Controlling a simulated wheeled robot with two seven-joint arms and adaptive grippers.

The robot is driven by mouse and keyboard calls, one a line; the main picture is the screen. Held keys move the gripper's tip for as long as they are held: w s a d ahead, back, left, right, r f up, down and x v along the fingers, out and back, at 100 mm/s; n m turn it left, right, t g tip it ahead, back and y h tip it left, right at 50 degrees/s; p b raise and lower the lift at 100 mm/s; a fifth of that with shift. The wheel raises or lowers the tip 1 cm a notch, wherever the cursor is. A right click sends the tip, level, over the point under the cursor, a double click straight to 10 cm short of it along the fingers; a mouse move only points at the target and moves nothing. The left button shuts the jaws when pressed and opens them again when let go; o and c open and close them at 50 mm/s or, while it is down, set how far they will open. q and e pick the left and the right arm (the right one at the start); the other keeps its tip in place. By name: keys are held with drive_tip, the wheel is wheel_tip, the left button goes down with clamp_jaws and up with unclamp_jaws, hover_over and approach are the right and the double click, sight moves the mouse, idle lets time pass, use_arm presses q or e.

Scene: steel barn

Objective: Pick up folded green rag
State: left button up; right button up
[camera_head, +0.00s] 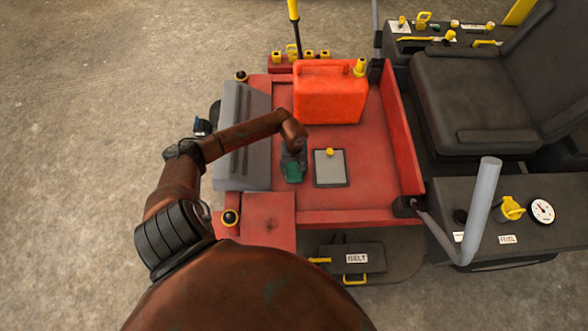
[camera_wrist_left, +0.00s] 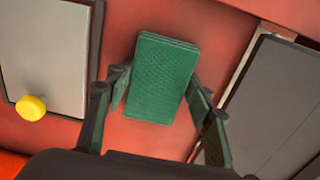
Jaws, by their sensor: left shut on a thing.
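The folded green rag (camera_head: 293,172) is a small flat green block on the red floor of the vehicle, left of a grey plate. It also shows in the left wrist view (camera_wrist_left: 162,78), lying between my fingers. My left gripper (camera_head: 293,165) is over the rag with its fingers on both sides, and it is shut on the rag. In the left wrist view my left gripper (camera_wrist_left: 160,95) has one dark green finger at each side of the rag. Whether the rag is clear of the floor I cannot tell. My right gripper is not in view.
A grey plate with a yellow knob (camera_head: 330,170) lies just right of the rag. An orange-red canister (camera_head: 329,94) stands behind. A grey sloped panel (camera_head: 243,135) is at the left. A black seat (camera_head: 470,100) and console are at the right.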

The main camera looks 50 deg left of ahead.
sight(294, 170)
use_arm(q)
drive_tip(key=c, duration=0.4)
drive_tip(key=shift+o, duration=0.2)
drive_tip(key=shift+r, duration=0.1)
drive_tip(key=shift+w+r, duration=0.1)
drive_tip(key=shift+r, duration=0.5)
drive_tip(key=r, duration=0.1)
drive_tip(key=r+p, duration=0.1)
drive_tip(key=shift+s+r, duration=0.2)
drive_tip(key=shift+r, duration=0.15)
drive_tip(key=s+r+p, duration=0.1)
drive_tip(key=s+d+r, duration=0.1)
drive_tip(key=r, duration=0.1)
drive_tip(key=s+d+r+p, duration=0.1)
drive_tip(key=shift+d+r+p, duration=0.15)
drive_tip(key=shift+r+p, duration=0.15)
drive_tip(key=shift+r, duration=0.05)
drive_tip(key=s+d+r+p, duration=0.2)
drive_tip(key=s+d+r, duration=0.2)
drive_tip(key=s, duration=0.4)
drive_tip(key=shift+s+d+p, duration=0.15)
drive_tip(key=shift+d+p, duration=0.2)
drive_tip(key=shift+d, duration=0.55)
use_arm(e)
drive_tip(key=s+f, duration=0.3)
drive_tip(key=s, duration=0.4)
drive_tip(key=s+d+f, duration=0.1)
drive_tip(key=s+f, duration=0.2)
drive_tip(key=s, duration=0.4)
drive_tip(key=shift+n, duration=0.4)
